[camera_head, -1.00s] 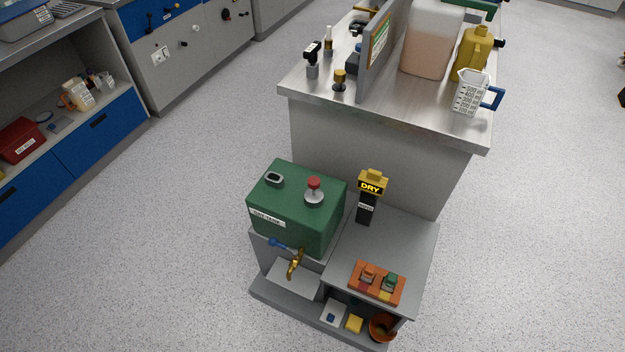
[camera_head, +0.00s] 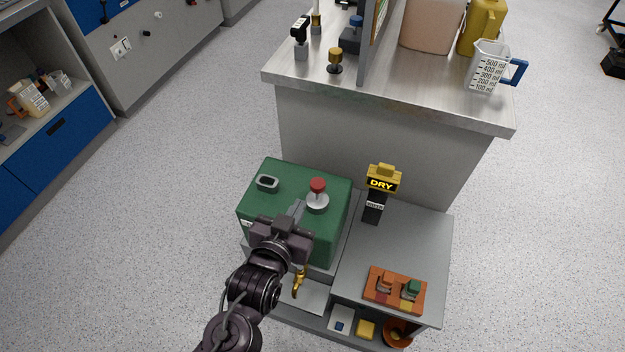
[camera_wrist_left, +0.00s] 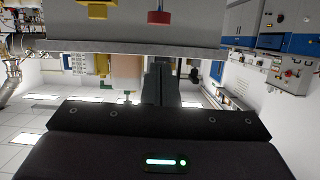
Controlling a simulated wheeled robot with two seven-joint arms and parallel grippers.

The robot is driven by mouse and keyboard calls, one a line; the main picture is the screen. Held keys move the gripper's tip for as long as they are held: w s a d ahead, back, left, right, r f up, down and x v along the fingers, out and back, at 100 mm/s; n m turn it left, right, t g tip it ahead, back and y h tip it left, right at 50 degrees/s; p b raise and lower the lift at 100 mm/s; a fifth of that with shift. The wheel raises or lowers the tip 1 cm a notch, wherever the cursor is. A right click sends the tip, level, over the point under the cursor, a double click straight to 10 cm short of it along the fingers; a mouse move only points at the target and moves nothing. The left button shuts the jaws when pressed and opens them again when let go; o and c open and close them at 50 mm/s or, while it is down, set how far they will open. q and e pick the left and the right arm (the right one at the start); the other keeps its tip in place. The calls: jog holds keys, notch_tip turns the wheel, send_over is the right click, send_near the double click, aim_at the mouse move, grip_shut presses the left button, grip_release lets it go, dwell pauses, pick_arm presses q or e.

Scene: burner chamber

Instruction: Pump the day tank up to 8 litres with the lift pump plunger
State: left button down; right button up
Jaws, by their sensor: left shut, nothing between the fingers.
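The green day tank (camera_head: 268,200) stands on the low grey unit; my left arm covers much of its front. On its top is a round red knob (camera_head: 318,185) over a grey metal collar, which I take to be the lift pump plunger. A dark oval sight or filler opening (camera_head: 267,183) is at the tank's top left. My left gripper (camera_head: 298,211) is shut and empty, over the tank's front, just below and left of the knob in the picture. Contact cannot be told. In the left wrist view its fingers (camera_wrist_left: 161,82) show together. My right gripper is out of view.
A black post with a yellow DRY sign (camera_head: 384,183) stands right of the tank. A brass tap (camera_head: 300,281) hangs below the tank. The steel bench (camera_head: 420,103) rises behind.

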pick_arm(q)
notch_tip(320, 180, up, 2)
jog(key=shift+d+r, duration=0.1)
jog(key=shift+r, duration=0.05)
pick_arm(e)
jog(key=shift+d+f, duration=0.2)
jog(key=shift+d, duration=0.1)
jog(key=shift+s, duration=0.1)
pick_arm(q)
jog(key=p, duration=0.1)
send_over(318, 191)
notch_tip(318, 191, down, 2)
jog(key=f, duration=0.3)
jog(key=a+f, duration=0.1)
jog(key=shift+s+f, duration=0.25)
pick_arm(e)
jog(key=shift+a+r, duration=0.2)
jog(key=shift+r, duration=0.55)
